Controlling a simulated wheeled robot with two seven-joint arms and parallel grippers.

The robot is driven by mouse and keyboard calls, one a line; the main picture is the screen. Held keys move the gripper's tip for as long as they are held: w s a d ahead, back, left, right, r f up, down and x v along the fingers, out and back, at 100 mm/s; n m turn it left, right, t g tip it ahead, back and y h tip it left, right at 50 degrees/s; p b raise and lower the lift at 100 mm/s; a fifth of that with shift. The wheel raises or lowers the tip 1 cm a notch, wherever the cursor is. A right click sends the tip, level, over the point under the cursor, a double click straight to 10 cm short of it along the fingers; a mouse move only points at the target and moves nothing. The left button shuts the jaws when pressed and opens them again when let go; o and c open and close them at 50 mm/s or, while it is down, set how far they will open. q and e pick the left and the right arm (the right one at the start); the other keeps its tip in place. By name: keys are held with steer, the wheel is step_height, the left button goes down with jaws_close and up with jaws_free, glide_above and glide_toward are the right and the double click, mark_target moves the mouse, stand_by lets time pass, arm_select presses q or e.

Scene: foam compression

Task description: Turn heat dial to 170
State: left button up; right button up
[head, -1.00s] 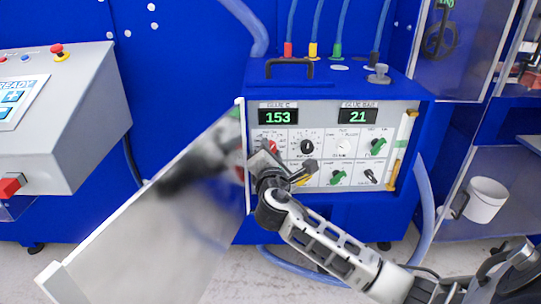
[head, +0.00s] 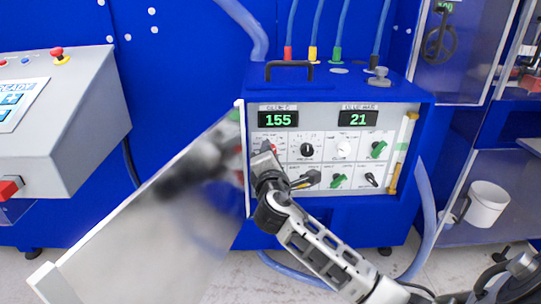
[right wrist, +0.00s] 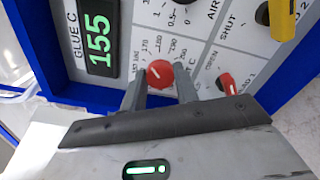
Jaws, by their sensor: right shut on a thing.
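The red heat dial (right wrist: 160,73) sits on the white control panel, with scale numbers such as 170 and 180 printed around it. My right gripper (right wrist: 160,86) is shut on the dial, with one finger on each side of it. In the head view my right gripper (head: 266,160) hides most of the dial at the panel's left side. The GLUE C display (head: 278,119) reads 155 in green; it also shows in the right wrist view (right wrist: 98,42). My left gripper is not in view.
The blue machine's open door (head: 130,225) swings out to the left of the panel. A black knob (head: 307,149) and green knobs (head: 378,149) sit right of the dial. A second red knob (right wrist: 227,83) is close to my right finger. Another display (head: 358,118) reads 21.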

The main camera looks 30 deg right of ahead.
steer(key=o, duration=1)
steer(key=shift+s, duration=0.1)
steer(key=b+v, duration=0.1)
steer(key=v, duration=1.4)
steer(key=shift+s+a+b, duration=0.15)
steer(key=shift+s+b, duration=0.25)
